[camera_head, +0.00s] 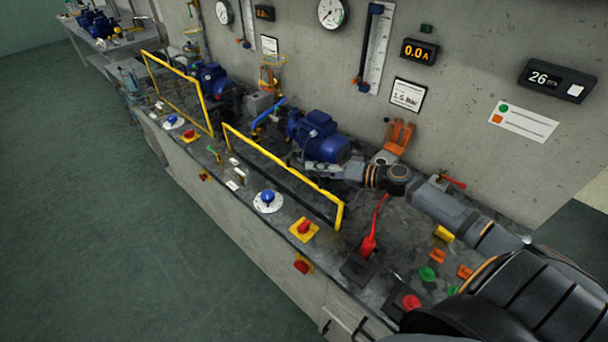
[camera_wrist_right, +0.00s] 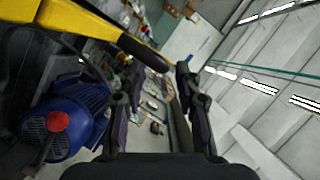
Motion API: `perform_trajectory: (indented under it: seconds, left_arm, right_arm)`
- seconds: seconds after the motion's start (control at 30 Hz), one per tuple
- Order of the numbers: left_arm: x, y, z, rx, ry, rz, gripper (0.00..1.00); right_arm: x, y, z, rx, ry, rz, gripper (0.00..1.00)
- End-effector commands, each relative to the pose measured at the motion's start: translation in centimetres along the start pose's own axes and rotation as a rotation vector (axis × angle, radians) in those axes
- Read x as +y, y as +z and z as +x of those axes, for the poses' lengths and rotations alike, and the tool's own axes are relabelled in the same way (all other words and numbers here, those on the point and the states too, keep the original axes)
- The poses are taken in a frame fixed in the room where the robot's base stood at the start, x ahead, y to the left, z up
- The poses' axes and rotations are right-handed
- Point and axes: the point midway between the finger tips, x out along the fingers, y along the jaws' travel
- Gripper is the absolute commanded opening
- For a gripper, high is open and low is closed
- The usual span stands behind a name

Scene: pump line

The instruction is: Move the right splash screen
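The right splash screen is a clear panel in a yellow frame (camera_head: 270,155). It stands upright along the front of the bench, before a blue pump motor (camera_head: 320,137). My right gripper (camera_head: 303,166) is behind the upper rail, close to the motor. In the right wrist view the fingers of my right gripper (camera_wrist_right: 155,88) are apart with nothing clearly between them. A yellow bar (camera_wrist_right: 88,22) with a black grip (camera_wrist_right: 143,52) runs across the upper left there; I cannot tell if it touches a finger. My left gripper is not in view.
The left splash screen (camera_head: 178,88) stands further along the bench. A red lever (camera_head: 369,245), a blue knob (camera_head: 267,199) and a red knob on a yellow plate (camera_head: 304,229) are near the right screen. An orange bracket (camera_head: 398,138) is by the wall. The floor in front is clear.

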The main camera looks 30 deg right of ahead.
Motion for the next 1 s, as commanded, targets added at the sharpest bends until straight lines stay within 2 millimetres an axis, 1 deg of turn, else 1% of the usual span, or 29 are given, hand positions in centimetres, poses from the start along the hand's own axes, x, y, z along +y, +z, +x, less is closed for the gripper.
perform_trajectory:
  seconds: [0.1,0.3,0.47,0.7,0.93,0.97,1.0]
  left_arm:
    - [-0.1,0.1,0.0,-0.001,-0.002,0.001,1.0]
    - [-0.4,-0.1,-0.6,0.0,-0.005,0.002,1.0]
    - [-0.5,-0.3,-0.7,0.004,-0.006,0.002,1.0]
    - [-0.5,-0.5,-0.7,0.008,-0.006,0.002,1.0]
    - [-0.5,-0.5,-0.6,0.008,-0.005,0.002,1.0]
    - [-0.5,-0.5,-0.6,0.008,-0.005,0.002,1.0]
    - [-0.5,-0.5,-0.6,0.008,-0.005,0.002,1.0]
  right_arm:
    - [-0.2,-0.1,1.7,0.005,-0.005,0.005,0.34]
    - [-0.2,-0.2,3.8,0.004,-0.002,0.006,0.34]
    - [-0.2,-0.1,4.6,-0.001,0.001,0.004,0.34]
    - [-0.1,0.0,4.6,-0.002,0.003,0.003,0.34]
    - [-0.1,0.0,4.6,-0.002,0.003,0.003,0.02]
    - [-0.1,0.0,4.6,-0.002,0.003,0.003,0.0]
    - [-0.1,0.0,4.6,-0.002,0.003,0.003,0.0]
